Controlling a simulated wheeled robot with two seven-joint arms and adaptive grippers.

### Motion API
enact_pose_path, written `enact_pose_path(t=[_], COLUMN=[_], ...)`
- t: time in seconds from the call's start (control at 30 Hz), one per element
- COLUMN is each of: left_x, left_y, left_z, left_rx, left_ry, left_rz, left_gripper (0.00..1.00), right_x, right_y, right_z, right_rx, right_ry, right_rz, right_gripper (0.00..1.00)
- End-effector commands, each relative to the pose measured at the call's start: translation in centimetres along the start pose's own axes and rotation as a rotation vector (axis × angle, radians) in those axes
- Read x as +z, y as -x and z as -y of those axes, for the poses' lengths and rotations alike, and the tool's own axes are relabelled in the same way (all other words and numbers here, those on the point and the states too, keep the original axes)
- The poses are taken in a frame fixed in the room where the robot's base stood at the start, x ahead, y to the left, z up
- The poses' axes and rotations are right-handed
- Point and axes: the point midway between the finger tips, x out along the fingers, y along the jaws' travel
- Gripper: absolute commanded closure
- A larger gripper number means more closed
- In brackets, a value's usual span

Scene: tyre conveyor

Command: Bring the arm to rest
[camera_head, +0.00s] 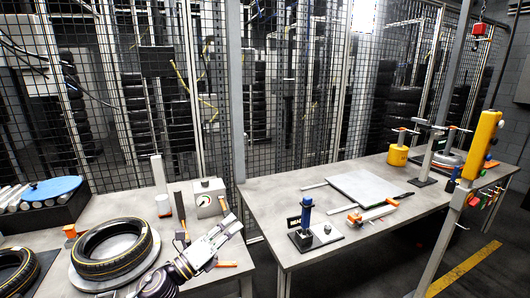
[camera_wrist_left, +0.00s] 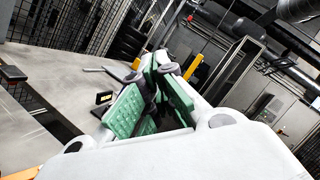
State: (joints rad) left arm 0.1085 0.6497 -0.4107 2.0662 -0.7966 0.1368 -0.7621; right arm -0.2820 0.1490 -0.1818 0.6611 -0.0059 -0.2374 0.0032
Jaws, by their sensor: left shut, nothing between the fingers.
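My left arm (camera_head: 165,277) comes in from the bottom of the head view and reaches up and to the right. My left gripper (camera_head: 229,226) is above the right part of the left table (camera_head: 140,194), near the gap between the two tables. In the left wrist view its green-padded fingers (camera_wrist_left: 160,72) come together at their tips, with nothing seen between them. My right gripper does not show in either view.
A tyre (camera_head: 95,262) lies on a round plate left of my arm. A grey box with a gauge (camera_head: 208,199) stands behind the gripper. The right table (camera_head: 270,197) holds a blue-handled tool (camera_head: 305,216) and a grey plate (camera_head: 368,187). A mesh fence (camera_head: 270,90) stands behind.

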Motion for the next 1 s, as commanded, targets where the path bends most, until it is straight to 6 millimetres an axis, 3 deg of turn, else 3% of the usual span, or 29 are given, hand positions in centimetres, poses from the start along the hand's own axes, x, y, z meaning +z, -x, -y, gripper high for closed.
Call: enact_pose_path(t=[0.27, 0.53, 0.77, 1.0], left_x=[1.8, 2.1, 0.9, -1.7], left_y=[1.9, 5.3, 9.2, 14.1], left_z=[-2.4, -5.9, -9.0, -11.8], left_rx=[0.142, 0.296, 0.440, 0.604], left_ry=[0.326, 0.640, 0.901, 1.160], left_rz=[0.229, 0.441, 0.620, 0.805], left_gripper=[1.00, 1.00, 1.00, 1.00], right_x=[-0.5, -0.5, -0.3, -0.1], right_y=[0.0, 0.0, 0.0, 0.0], right_z=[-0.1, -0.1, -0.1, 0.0], right_rx=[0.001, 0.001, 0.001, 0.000], right_ry=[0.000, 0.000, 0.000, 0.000], right_rz=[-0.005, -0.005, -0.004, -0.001], right_gripper=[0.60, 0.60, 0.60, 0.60])
